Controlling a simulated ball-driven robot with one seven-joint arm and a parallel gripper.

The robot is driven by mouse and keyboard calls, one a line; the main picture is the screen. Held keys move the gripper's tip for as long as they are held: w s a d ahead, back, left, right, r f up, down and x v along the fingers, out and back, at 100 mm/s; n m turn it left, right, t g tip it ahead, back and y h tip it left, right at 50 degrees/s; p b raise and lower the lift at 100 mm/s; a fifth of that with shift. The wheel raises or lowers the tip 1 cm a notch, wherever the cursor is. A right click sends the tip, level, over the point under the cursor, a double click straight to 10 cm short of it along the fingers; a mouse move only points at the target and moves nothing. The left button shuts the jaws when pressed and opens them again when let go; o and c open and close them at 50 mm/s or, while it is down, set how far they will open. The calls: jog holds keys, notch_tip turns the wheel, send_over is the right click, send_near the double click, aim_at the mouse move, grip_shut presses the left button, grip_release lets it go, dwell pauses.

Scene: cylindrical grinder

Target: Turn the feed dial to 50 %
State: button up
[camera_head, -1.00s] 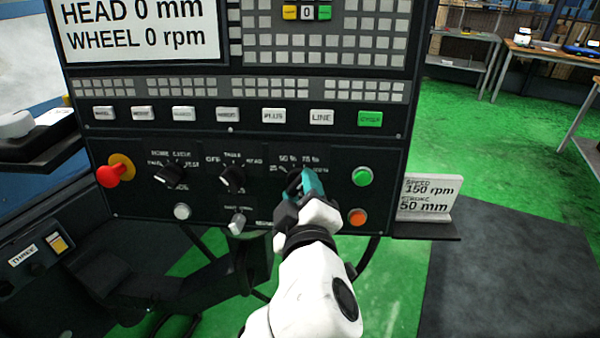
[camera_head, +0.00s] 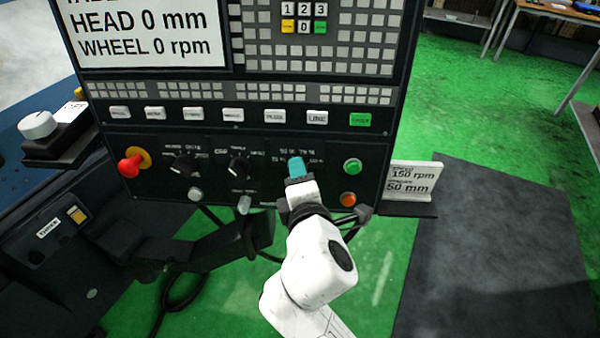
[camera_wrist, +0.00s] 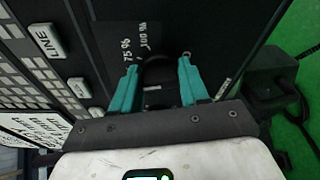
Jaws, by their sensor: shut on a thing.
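The feed dial (camera_wrist: 158,82) is a black knob on the dark control panel. In the wrist view it sits between the two teal fingers of my gripper (camera_wrist: 158,88), which is shut on it. The labels "75 %" and "100 %" show beside the dial; its pointer is too dark to read. In the head view my gripper (camera_head: 296,166) reaches the panel from below and hides the dial. Printed percent marks around the dial show there but are blurred.
Left of the dial are two other black knobs (camera_head: 238,168) and a red emergency button (camera_head: 131,166). Right of it are a green button (camera_head: 352,166) and an orange button (camera_head: 348,198). A card reading 150 rpm (camera_head: 412,180) stands on a ledge at the right.

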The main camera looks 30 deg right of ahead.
jog(key=shift+n, duration=0.6)
jog(key=o, duration=1)
jog(key=shift+o, duration=0.2)
jog(key=b+v, duration=0.2)
jog(key=v, duration=0.8)
jog(key=shift+s+a+r, duration=0.2)
jog(key=shift+s, duration=0.15)
